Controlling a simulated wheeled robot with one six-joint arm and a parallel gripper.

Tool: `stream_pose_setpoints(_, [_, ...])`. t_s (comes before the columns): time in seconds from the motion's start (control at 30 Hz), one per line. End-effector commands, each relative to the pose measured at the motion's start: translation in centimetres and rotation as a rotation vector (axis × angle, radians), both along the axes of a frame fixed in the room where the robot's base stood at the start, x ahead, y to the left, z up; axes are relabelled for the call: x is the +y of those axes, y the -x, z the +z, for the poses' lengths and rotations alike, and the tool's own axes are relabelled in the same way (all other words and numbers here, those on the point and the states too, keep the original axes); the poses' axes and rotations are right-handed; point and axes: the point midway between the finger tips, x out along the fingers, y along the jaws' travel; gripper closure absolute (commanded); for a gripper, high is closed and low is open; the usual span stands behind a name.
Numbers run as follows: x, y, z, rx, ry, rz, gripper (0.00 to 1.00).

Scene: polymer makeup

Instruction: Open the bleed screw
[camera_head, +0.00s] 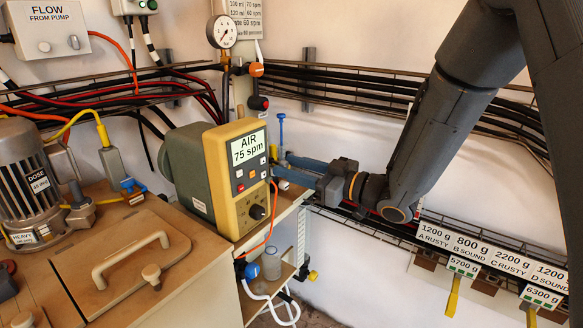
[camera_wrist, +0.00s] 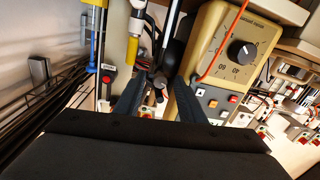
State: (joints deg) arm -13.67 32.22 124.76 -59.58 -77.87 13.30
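My gripper (camera_head: 290,166) reaches in from the right, just beside the pump's yellow panel (camera_head: 243,208), whose display reads "AIR 75 spm". In the wrist view my gripper (camera_wrist: 160,85) has its two dark fingers apart. A small metal part (camera_wrist: 158,82) shows between or just beyond the fingertips; I cannot tell whether they touch it. I cannot identify the bleed screw for certain; the pump panel hides much of the area at the fingertips in the head view. The panel's black dial (camera_wrist: 242,51) is right of the fingers in the wrist view.
A blue T-handled rod (camera_head: 281,128) stands behind my gripper. A pressure gauge (camera_head: 221,31) is above the pump. An orange cable (camera_head: 271,215) hangs down the panel's side. A clear beaker (camera_head: 271,264) sits on a low shelf. Wall cables run behind my arm.

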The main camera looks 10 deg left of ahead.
Motion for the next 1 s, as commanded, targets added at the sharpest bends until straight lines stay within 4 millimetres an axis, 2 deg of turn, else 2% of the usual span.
stream_pose_setpoints(0.07, [-0.02, 0.00, 0.00, 0.000, 0.000, 0.000, 0.65])
stream_pose_setpoints(0.27, [-0.03, 0.01, 0.00, 0.000, 0.000, 0.000, 0.99])
stream_pose_setpoints(0.67, [-0.05, -0.02, 0.00, -0.055, 0.023, 0.000, 1.00])
stream_pose_setpoints(1.0, [-0.06, -0.08, -0.03, -0.286, 0.116, -0.002, 1.00])
